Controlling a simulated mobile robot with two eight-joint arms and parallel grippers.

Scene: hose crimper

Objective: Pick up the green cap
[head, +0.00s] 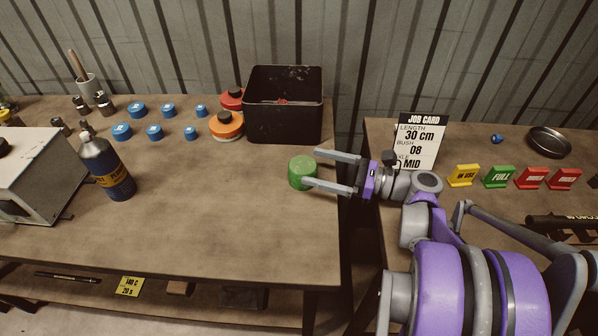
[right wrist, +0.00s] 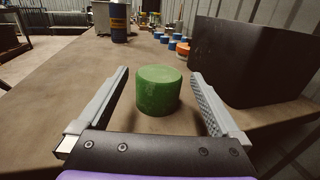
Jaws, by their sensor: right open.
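The green cap (head: 301,174) is a short green cylinder standing on the left table near its right edge. My right gripper (head: 309,167) comes in from the right, with its fingers spread and their tips by the cap. In the right wrist view, the green cap (right wrist: 158,91) stands between the two open fingers, a little beyond the gripper palm, with a gap on each side. It does not look touched or held. My left gripper is not in view.
A black bin (head: 284,128) stands just behind the cap, close beside one finger in the wrist view. Orange (head: 226,125) and blue caps, a blue bottle (head: 107,167) and a job card (head: 420,141) stand around. The table left of the cap is clear.

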